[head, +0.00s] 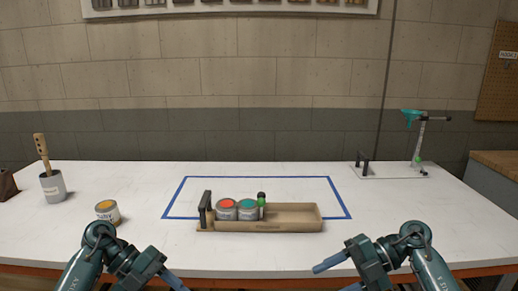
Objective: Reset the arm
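My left gripper (172,280) is low in the head view, at the table's front edge. One blue finger shows, and the frame's bottom edge hides the rest. My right gripper (336,276) is at the front edge, right of the rack. Its two blue fingers look spread apart, with nothing seen between them. The wooden colorant rack (290,217) stands on the table and holds a red-topped can (227,210), a teal-topped can (248,210) and a small green bottle with a dark cap (262,203). Both grippers are apart from the rack.
A grey cup (53,187) with a wooden-handled tool is at the far left. A stand with a teal top (411,116) is at the back right. The blue outline (258,178) is mostly clear behind the rack.

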